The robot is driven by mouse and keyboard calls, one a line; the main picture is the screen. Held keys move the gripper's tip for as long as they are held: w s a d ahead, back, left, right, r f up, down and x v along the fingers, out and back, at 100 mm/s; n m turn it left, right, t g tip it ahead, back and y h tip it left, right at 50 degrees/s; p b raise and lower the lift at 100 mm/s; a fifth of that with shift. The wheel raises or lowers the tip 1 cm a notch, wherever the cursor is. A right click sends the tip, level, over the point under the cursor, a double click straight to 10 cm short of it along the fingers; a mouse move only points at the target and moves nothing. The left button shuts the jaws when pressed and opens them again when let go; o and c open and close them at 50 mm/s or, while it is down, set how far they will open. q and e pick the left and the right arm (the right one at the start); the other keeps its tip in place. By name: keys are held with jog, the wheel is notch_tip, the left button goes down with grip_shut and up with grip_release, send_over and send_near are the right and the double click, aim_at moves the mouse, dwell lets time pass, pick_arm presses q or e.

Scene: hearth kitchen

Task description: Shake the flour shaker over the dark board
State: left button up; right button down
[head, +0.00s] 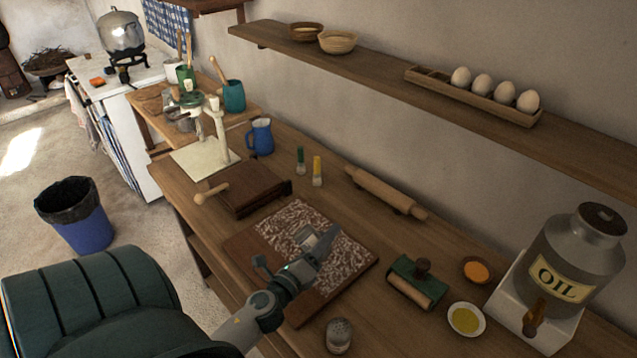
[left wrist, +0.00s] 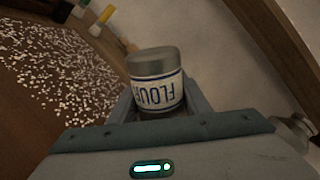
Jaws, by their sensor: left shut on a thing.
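The dark board (head: 245,246) lies on the wooden counter, with white flecks spread over much of its top. My left gripper (head: 312,243) is over the board in the head view. It is shut on the flour shaker (left wrist: 156,88), a small can with a grey metal end and a white label with blue letters. In the head view only a small part of the shaker (head: 304,236) shows, mostly hidden by the gripper. In the left wrist view the shaker sits between the fingers, with the flecked board to the left. My right gripper is out of view.
A small jar (head: 339,335) stands at the counter's front edge.

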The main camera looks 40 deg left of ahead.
pick_arm(q)
jog(key=shift+d, duration=0.35)
jog(key=shift+a, duration=0.1)
jog(key=shift+s+a, duration=0.1)
jog(key=shift+a, duration=0.45)
jog(key=shift+d, duration=0.6)
jog(key=shift+s+a+f+b, duration=0.15)
jog(key=shift+s+b, duration=0.45)
jog(key=shift+s, duration=1.35)
jog(key=shift+s+a+r+b, duration=0.15)
jog(key=shift+s+b, duration=0.4)
jog(key=shift+s, duration=2)
